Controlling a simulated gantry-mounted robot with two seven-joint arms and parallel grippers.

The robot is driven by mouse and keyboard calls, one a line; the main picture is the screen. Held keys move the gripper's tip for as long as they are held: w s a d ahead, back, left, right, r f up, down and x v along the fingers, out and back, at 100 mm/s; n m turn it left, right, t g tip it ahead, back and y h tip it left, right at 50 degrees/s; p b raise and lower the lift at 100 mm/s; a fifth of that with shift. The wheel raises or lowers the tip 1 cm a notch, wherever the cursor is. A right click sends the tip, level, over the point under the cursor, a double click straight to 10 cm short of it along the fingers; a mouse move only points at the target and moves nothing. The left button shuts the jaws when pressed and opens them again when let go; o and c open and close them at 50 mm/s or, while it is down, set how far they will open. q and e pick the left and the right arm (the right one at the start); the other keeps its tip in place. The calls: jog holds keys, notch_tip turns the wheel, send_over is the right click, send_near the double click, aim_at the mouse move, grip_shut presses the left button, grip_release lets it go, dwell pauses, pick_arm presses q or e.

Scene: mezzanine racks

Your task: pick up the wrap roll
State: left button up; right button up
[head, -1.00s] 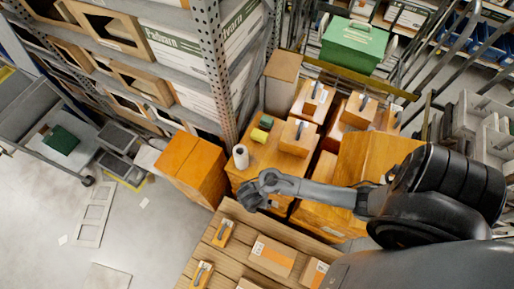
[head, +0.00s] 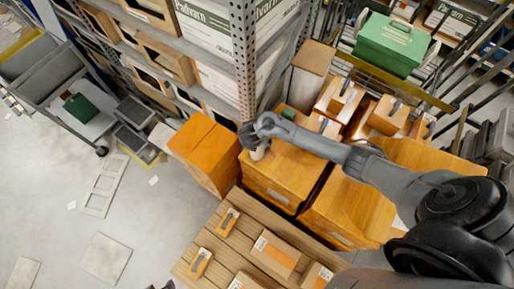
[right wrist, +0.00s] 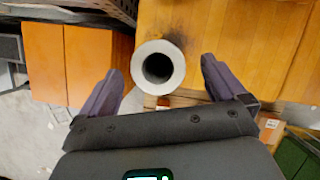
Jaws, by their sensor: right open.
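The wrap roll (head: 258,153) is a white upright cylinder near the left end of an orange wooden cabinet top. In the head view my right gripper (head: 250,138) is over it and hides much of it. In the right wrist view the roll (right wrist: 178,68) is seen end-on, with a dark hollow core. My right gripper (right wrist: 161,68) is open, with one finger on each side of the roll and a visible gap on both sides. I cannot tell how far above the roll the fingertips are. My left gripper is not in view.
A perforated metal rack post (head: 243,60) stands close behind the gripper. An orange cabinet (head: 204,152) is to the left. Small boxes (head: 340,98) sit on the cabinets behind my right arm. A slatted pallet (head: 228,250) with cartons is in front.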

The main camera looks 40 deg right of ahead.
jog(key=b+x, duration=0.1)
jog(key=x, duration=0.4)
jog(key=shift+w+a+f, duration=0.1)
jog(key=shift+f, duration=0.1)
jog(key=shift+c, duration=0.2)
jog(key=c, duration=1.3)
jog(key=shift+o, duration=0.2)
jog(key=shift+r, duration=0.15)
